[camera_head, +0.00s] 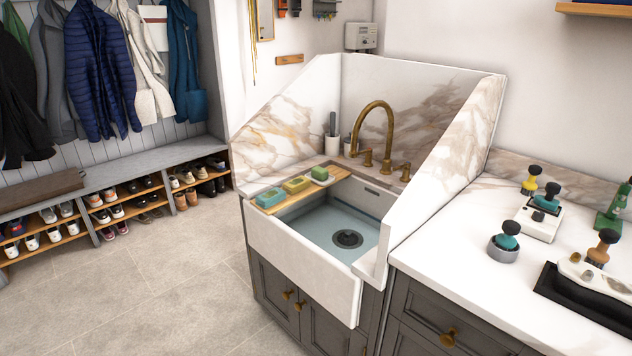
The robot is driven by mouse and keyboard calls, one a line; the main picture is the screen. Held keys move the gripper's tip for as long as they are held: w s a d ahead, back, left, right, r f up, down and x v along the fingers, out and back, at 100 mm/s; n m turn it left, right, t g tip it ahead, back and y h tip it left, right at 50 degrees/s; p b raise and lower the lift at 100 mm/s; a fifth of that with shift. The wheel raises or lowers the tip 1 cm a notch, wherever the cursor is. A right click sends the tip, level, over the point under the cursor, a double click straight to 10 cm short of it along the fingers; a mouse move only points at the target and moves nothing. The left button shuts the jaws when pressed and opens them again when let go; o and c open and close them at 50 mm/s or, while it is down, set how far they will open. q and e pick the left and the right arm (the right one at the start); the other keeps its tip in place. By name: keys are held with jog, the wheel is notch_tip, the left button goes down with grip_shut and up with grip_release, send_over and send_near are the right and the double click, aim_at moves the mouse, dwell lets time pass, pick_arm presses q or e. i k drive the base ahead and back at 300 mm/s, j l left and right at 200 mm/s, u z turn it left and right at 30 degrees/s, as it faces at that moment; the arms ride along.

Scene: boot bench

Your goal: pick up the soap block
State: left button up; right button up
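A wooden board (335,178) lies across the left part of the white sink (300,265). Three small blocks are in a row along it. A green block (270,197) is at the near left end. A yellow and green block (296,185) is in the middle. A small green block (320,172) sits on a white dish at the far end. I cannot tell for sure which one is the soap block. Neither of my grippers is in view, and nothing touches the blocks.
A brass faucet (375,125) stands behind the basin. High marble walls rise at its back and sides. The right counter (450,245) holds several knobbed brushes or tools and a black tray (585,298). A shoe bench (140,170) is at left. The tiled floor (165,285) before it is clear.

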aim_at(320, 172)
jog(key=i+j+z, duration=0.2)
jog(key=z, duration=0.3)
jog(key=i+j+z, duration=0.3)
jog(key=z, duration=0.2)
